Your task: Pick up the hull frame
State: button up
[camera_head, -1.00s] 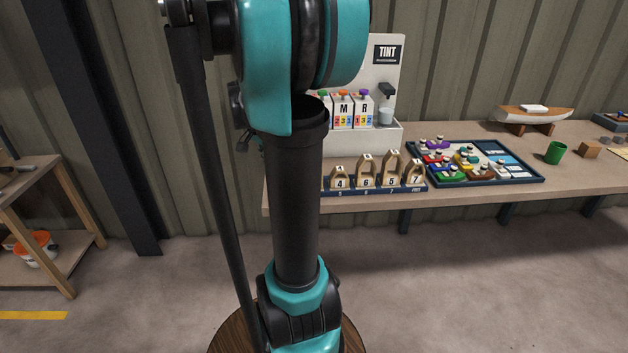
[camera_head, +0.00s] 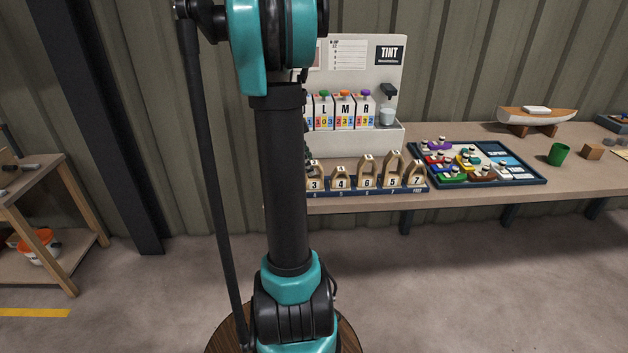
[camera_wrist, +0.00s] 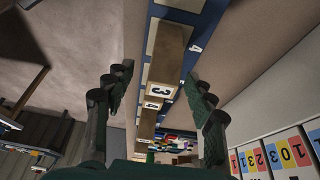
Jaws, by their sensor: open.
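Several wooden hull frames stand in a row on a navy rack (camera_head: 375,190) on the bench, with number labels such as 3, 4, 6, 5 and 7. The frame labelled 3 (camera_head: 315,178) is partly hidden behind my arm in the head view. In the wrist view, the frame labelled 3 (camera_wrist: 172,50) and one labelled 4 behind it lie between and beyond my fingers. My gripper (camera_wrist: 158,76) is open and empty, with a finger on either side. Contact with a frame cannot be made out. The head view hides my gripper behind the arm.
Behind the rack stands a white TINT station (camera_head: 392,80) with lettered boxes. To its right are a tray of coloured pieces (camera_head: 530,180), a green cup (camera_head: 558,154) and a model boat (camera_head: 538,116). A wooden shelf (camera_head: 40,175) stands at the left.

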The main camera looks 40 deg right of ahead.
aim_at(319, 177)
jog(key=shift+d+x, duration=0.15)
jog(key=shift+x, duration=1.65)
jog(key=shift+d+x, duration=0.15)
jog(key=shift+x, duration=1.65)
jog(key=shift+w+r, duration=0.1)
grip_shut()
